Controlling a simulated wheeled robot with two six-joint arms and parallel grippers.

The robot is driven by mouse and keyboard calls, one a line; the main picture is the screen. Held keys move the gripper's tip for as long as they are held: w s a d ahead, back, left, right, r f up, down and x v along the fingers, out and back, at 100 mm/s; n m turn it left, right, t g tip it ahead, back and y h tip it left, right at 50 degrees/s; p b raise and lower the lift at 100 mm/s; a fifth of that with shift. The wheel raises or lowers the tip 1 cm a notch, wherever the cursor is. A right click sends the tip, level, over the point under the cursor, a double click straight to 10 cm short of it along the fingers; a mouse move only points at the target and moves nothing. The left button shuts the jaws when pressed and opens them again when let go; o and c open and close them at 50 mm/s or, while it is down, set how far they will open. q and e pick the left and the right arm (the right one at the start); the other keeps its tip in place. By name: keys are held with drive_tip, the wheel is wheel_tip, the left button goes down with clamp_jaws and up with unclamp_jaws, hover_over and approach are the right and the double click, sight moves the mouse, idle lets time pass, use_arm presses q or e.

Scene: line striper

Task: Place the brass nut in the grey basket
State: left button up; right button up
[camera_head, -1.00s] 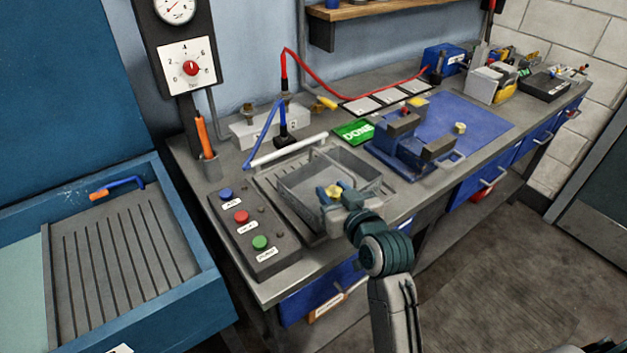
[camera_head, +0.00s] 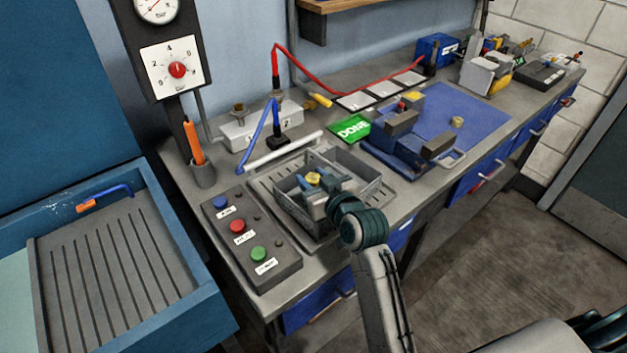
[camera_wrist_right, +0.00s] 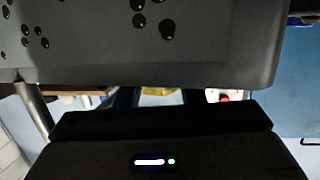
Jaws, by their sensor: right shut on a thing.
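The grey basket (camera_head: 372,193) is an open, rectangular bin on the near part of the bench. My right gripper (camera_head: 312,181) reaches down within the basket's outline, shut on the brass nut (camera_head: 314,178). The nut shows as a small yellow piece between the fingertips. Whether it touches the basket floor cannot be told. In the right wrist view, a sliver of yellow (camera_wrist_right: 158,91) shows between the dark fingers; most of the nut is hidden there. My left gripper is not in view.
A second brass-coloured piece (camera_head: 457,122) lies on the blue mat (camera_head: 440,105). A blue vise (camera_head: 405,140) stands right of the basket, a button box (camera_head: 243,238) left of it. A white bar (camera_head: 283,151) and green DONE sign (camera_head: 350,129) are behind.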

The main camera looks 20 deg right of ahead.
drive_tip(key=shift+f, duration=0.55)
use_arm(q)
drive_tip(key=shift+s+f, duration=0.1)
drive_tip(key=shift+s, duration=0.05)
use_arm(e)
drive_tip(key=shift+f, duration=0.35)
drive_tip(key=shift+f, duration=0.15)
drive_tip(key=o, duration=1)
drive_tip(key=shift+o, duration=0.2)
